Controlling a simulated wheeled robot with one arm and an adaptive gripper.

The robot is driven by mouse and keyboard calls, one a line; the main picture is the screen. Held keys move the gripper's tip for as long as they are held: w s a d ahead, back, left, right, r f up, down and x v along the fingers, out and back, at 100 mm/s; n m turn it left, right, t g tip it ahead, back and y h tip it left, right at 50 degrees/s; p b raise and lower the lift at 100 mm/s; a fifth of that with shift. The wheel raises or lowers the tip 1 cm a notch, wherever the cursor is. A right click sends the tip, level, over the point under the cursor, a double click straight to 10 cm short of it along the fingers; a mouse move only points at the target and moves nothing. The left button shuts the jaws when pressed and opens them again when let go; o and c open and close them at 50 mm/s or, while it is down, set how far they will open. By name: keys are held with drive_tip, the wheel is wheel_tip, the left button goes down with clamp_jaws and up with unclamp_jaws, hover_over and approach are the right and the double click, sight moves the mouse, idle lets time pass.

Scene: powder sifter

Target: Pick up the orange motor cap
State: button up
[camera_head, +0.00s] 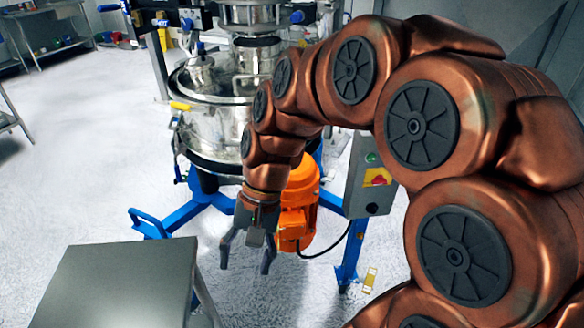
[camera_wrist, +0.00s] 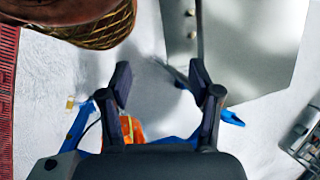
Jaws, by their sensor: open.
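An orange motor (camera_head: 298,205) hangs under the steel sifter (camera_head: 217,128), partly hidden behind my arm. I cannot make out its cap as a separate piece. In the wrist view an orange part (camera_wrist: 133,130) shows low, partly hidden by my gripper's left finger and palm. My gripper (camera_head: 247,256) points down in front of the motor and slightly to its left. Its fingers are apart with nothing between them, also in the wrist view (camera_wrist: 161,82).
A grey table (camera_head: 115,285) stands at the front left, with its bare top near my gripper. Blue sifter legs (camera_head: 187,216) spread around the motor. A grey control box (camera_head: 372,170) hangs to the right, with a black cable below.

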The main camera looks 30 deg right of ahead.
drive_tip(key=w+d+r+m+t+y, duration=0.1)
drive_tip(key=w+d+m+t+y, duration=0.15)
drive_tip(key=w+d+m, duration=0.5)
drive_tip(key=w+d+m+t+y, duration=0.25)
drive_tip(key=w+d+m, duration=0.2)
drive_tip(key=w, duration=0.55)
drive_tip(key=w+d+f+m+t, duration=0.1)
drive_tip(key=d+m+t, duration=0.1)
drive_tip(key=d, duration=0.5)
drive_tip(key=w+d+f+m+t, duration=0.1)
drive_tip(key=w+d+m+t, duration=0.1)
drive_tip(key=d+m, duration=0.2)
drive_tip(key=w+d+f+m+t, duration=0.1)
drive_tip(key=d+m+t, duration=0.1)
drive_tip(key=d, duration=0.8)
drive_tip(key=shift+w+f+m, duration=0.2)
drive_tip(key=shift+w+m, duration=0.1)
drive_tip(key=shift+m, duration=0.1)
drive_tip(key=shift+p+x, duration=1.2)
drive_tip(key=shift+x, duration=2.6)
drive_tip(key=shift+w+d, duration=0.1)
clamp_jaws()
